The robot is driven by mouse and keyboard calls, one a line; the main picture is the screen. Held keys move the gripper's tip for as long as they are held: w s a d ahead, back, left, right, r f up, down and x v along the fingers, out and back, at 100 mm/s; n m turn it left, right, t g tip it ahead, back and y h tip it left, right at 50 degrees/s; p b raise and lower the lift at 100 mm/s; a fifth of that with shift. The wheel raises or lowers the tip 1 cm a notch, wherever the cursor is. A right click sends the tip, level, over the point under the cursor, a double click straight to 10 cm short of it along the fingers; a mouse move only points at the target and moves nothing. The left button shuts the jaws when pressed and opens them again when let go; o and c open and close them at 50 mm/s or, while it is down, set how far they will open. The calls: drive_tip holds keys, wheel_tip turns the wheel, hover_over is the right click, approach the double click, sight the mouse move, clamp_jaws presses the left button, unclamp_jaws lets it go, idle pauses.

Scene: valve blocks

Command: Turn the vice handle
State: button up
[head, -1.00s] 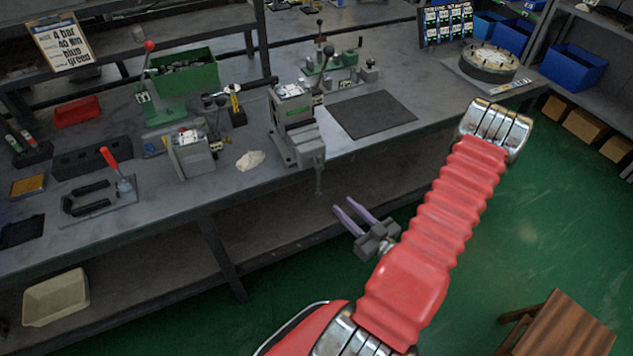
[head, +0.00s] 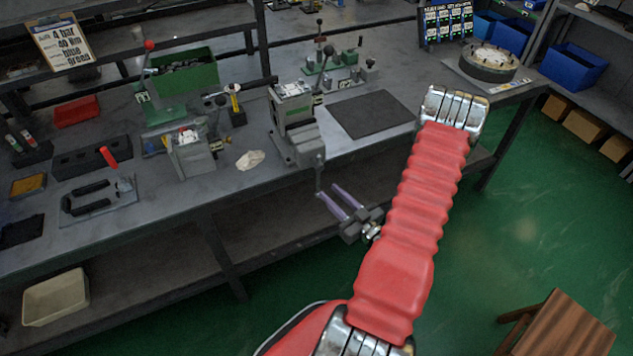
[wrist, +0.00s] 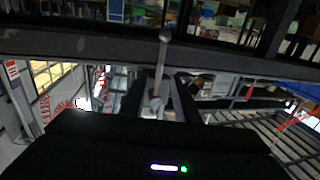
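The vice (head: 298,128) stands at the bench's front edge in the head view, grey and green with pale parts on top. Its thin grey handle (head: 319,178) hangs down in front of the edge. My gripper (head: 328,191) is open, its two purple fingers just below and right of the handle's lower end. In the wrist view a grey bar with a ball end (wrist: 165,35), apparently the handle, runs between the dark fingers of my gripper (wrist: 159,78). No finger visibly grips it, and I cannot tell whether either touches it.
The bench edge and lower shelf (head: 270,230) lie close behind my gripper. A dark mat (head: 370,114) is right of the vice; a pale cloth (head: 250,160) and another fixture (head: 190,150) are left. A wooden stool (head: 560,335) stands lower right. Green floor is open on the right.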

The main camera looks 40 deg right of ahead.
sight(319, 183)
drive_tip(key=shift+w+d, duration=0.2)
drive_tip(key=shift+w, duration=1.7)
drive_tip(key=shift+w+d, duration=0.15)
drive_tip(key=shift+w, duration=1.75)
drive_tip(key=shift+c, duration=0.5)
clamp_jaws()
drive_tip(key=shift+a, duration=0.25)
drive_tip(key=shift+d, duration=0.2)
